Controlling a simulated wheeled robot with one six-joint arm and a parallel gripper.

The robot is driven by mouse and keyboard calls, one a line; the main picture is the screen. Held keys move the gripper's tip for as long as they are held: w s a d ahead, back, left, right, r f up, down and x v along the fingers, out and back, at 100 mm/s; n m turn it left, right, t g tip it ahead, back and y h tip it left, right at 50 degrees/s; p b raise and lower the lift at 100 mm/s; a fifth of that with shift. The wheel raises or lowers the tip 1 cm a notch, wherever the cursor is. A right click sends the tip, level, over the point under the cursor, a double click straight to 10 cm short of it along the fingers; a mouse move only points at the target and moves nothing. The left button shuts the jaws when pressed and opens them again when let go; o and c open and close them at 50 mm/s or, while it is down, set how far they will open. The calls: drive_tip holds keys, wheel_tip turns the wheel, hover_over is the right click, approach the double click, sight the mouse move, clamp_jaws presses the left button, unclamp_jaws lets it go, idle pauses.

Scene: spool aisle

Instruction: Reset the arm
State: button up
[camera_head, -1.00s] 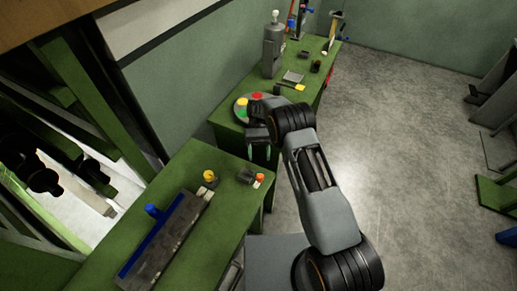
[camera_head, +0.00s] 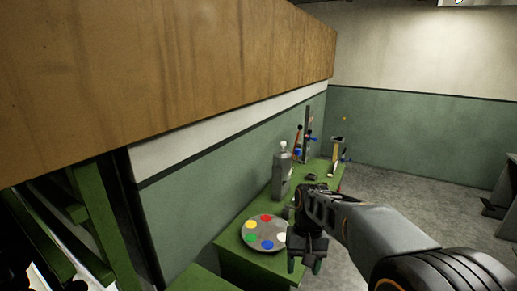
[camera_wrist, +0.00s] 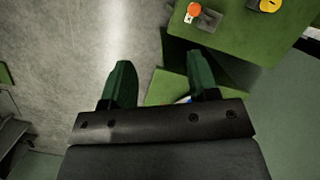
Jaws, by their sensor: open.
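My gripper (camera_head: 304,262) hangs at the end of my raised arm in the head view, in front of the right edge of a green bench (camera_head: 235,262). In the wrist view my gripper (camera_wrist: 160,88) has its two dark green fingers spread apart with nothing between them. Below the fingers are grey floor and part of a green surface. My arm crosses the lower right of the head view.
A round grey plate (camera_head: 257,245) with coloured discs lies on the bench. A grey bottle-like device (camera_head: 282,172) and several tools stand farther back. A wooden beam (camera_head: 160,75) spans the upper left.

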drive_tip(key=s+d+r+t, duration=0.1)
drive_tip(key=s+d+t, duration=0.1)
drive_tip(key=s+t, duration=0.2)
drive_tip(key=s+d+r+t+h, duration=0.1)
drive_tip(key=s+d+r+t, duration=0.1)
drive_tip(key=s, duration=0.4)
drive_tip(key=shift+d+r+t, duration=0.25)
drive_tip(key=shift+d+t, duration=0.45)
drive_tip(key=shift+t, duration=0.2)
idle(0.9)
